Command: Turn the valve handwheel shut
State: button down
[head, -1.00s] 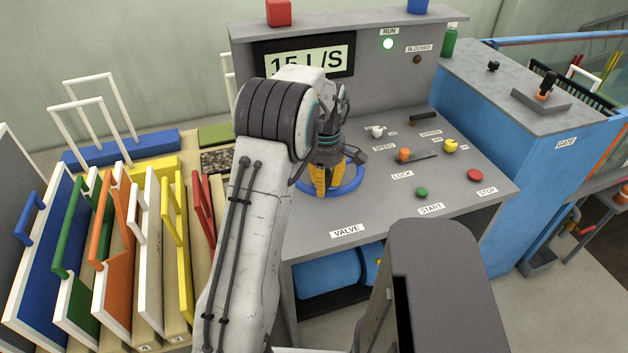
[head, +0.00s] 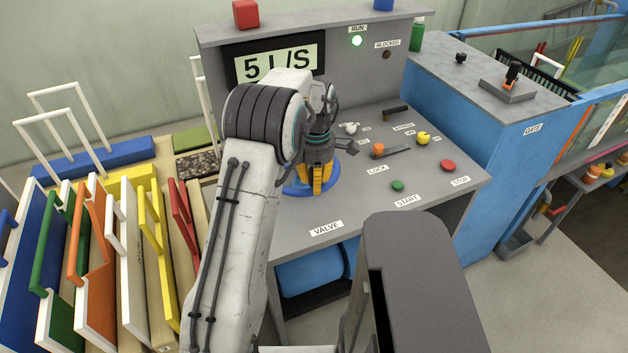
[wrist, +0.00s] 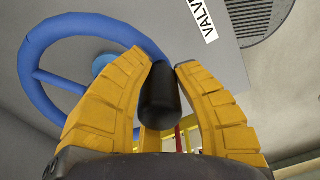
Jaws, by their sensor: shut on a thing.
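The blue valve handwheel (head: 296,190) lies on the grey console top, behind the VALVE label (head: 326,229). In the wrist view its blue rim and spokes (wrist: 38,75) fill the left side. My gripper (head: 318,188) points down at the wheel's near right rim. In the wrist view its yellow fingers (wrist: 160,75) are closed around the wheel's black knob (wrist: 158,100). My gripper hides part of the wheel in the head view.
The console also carries an orange-knobbed lever (head: 377,149), a green START button (head: 397,186) and a red STOP button (head: 448,165). The RUN lamp (head: 357,41) is lit green. Coloured panels (head: 85,250) stand at the left. A blue GATE cabinet (head: 500,150) stands at the right.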

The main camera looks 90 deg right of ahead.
jog(key=shift+f, duration=0.1)
jog(key=c, duration=0.9)
grip_release()
jog(key=shift+s, duration=0.1)
jog(key=shift+r, duration=0.2)
notch_tip(320, 180, up, 12)
jog(key=shift+f, duration=0.15)
